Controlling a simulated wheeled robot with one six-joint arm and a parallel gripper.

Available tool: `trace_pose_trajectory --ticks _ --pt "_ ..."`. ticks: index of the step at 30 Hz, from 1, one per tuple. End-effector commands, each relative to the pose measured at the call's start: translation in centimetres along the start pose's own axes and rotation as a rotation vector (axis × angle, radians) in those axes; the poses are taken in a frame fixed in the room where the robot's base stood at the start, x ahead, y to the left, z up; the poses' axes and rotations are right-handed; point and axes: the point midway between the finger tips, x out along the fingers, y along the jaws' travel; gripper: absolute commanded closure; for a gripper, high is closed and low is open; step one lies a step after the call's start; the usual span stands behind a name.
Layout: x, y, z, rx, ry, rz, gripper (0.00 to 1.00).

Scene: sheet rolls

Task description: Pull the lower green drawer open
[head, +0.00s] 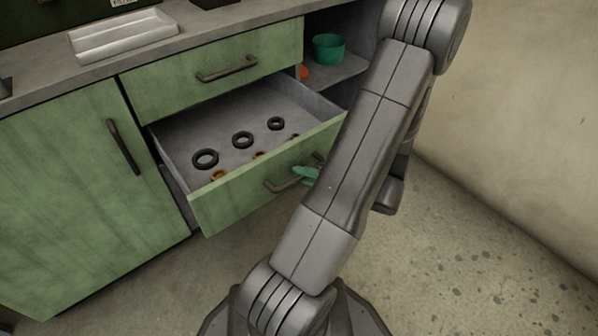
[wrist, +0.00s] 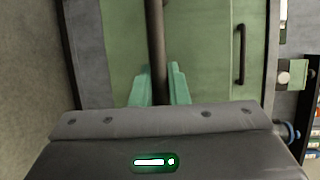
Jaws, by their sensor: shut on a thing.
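The lower green drawer (head: 240,199) stands pulled out from the cabinet in the head view, with its grey inside showing. Several black rings (head: 242,140) and orange-brown rings lie in it. Its dark bar handle (head: 283,186) is on the front face. My gripper (head: 309,175) has green fingers at the right part of this handle; my arm hides much of that area. In the wrist view the green fingers of my gripper (wrist: 159,88) are shut on the dark handle bar (wrist: 156,45), one on each side.
The upper green drawer (head: 225,75) is shut above. A green cabinet door (head: 85,185) is shut at the left. A teal pot (head: 328,49) stands on an open shelf at the right. A white tray (head: 123,37) lies on the worktop. The floor (head: 490,235) at the right is clear.

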Motion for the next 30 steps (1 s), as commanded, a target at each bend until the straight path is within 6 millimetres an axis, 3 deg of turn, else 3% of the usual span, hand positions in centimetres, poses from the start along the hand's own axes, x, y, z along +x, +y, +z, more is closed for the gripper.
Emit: trace_pose_trajectory --ticks 9,10,13,23,30 --pt "-0.1 0.0 0.0 -0.002 0.000 0.001 1.00" --pt "-0.1 0.0 0.0 -0.002 0.000 0.001 0.82" --pt "0.0 0.0 0.0 -0.001 0.000 0.001 0.64" --pt "-0.2 0.0 0.0 -0.001 0.001 0.000 0.64" --pt "-3.2 -0.2 0.0 0.000 0.005 0.000 0.64"
